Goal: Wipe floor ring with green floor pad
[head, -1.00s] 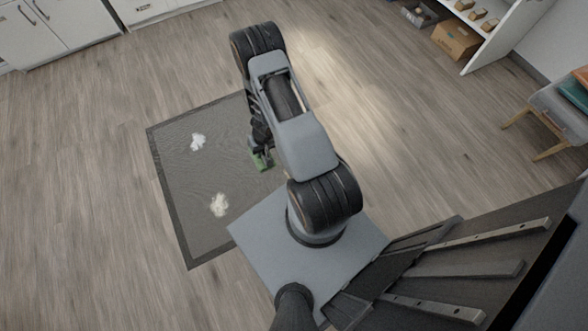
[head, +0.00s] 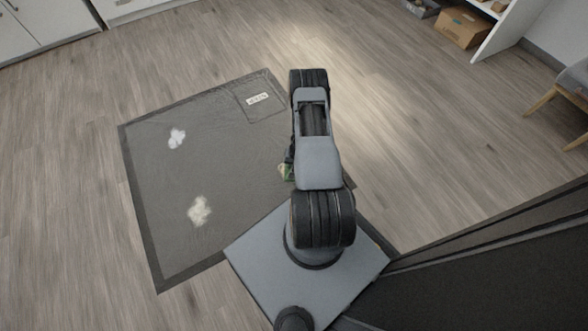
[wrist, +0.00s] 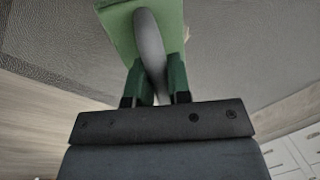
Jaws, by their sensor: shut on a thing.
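My gripper (wrist: 155,88) is shut on the grey handle (wrist: 149,45) of the green floor pad (wrist: 118,25) in the wrist view. In the head view only a small part of the green pad (head: 287,172) shows beside my arm, over the right part of the dark mat (head: 235,190). I cannot tell whether the pad touches the mat. Two whitish patches lie on the mat: one at the upper left (head: 177,138), one at the lower left (head: 200,211). I cannot make out a clear ring.
A small white label (head: 258,99) lies in an outlined square at the mat's upper right. A cardboard box (head: 463,27) stands by white shelving at the top right, with a wooden-legged chair (head: 560,95) at the right. White cabinets (head: 40,25) line the upper left. Wood floor around the mat is clear.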

